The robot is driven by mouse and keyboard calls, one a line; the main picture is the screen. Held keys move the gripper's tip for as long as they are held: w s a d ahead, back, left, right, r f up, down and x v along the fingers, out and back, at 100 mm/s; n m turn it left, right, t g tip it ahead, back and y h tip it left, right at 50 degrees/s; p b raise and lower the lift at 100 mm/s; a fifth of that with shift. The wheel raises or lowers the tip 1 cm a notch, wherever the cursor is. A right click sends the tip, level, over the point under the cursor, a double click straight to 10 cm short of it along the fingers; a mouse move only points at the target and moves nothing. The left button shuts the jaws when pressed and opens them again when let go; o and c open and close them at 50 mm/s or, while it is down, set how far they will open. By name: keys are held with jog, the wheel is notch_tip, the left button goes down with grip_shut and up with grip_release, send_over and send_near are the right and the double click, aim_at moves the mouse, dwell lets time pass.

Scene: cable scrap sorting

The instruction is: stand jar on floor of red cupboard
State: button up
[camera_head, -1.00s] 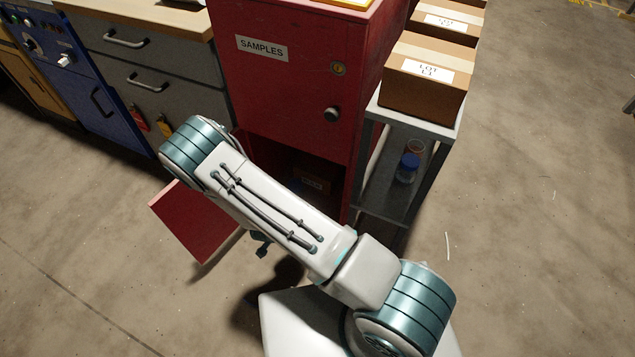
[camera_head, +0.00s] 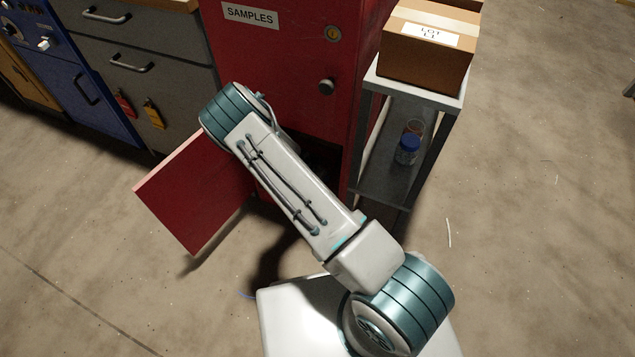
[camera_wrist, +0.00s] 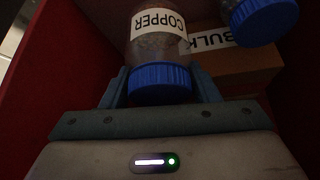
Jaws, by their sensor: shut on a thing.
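The jar (camera_wrist: 157,45) is clear with a blue lid (camera_wrist: 160,80) and a label reading COPPER. It shows in the wrist view, lid end towards my gripper. My gripper (camera_wrist: 161,88) is shut on it, one finger on each side of the lid. The red cupboard (camera_head: 285,70), marked SAMPLES, stands at the top middle of the head view. Its lower door (camera_head: 195,195) hangs open to the left. Red walls flank the jar in the wrist view. My arm hides my gripper, the held jar and most of the lower opening in the head view. Contact between jar and cupboard floor cannot be seen.
A brown box (camera_wrist: 238,68) marked BULK and a second blue-lidded jar (camera_wrist: 262,18) are close right of the held jar. A grey shelf stand (camera_head: 415,92) right of the cupboard bears a carton (camera_head: 425,60) and a blue-lidded jar (camera_head: 407,150). Grey drawers (camera_head: 150,75) stand left.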

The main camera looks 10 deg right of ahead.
notch_tip(320, 180, down, 5)
jog(key=b, duration=0.2)
jog(key=shift+b, duration=0.4)
jog(key=shift+w+d+f, duration=0.1)
jog(key=shift+w, duration=0.05)
jog(key=o, duration=1.2)
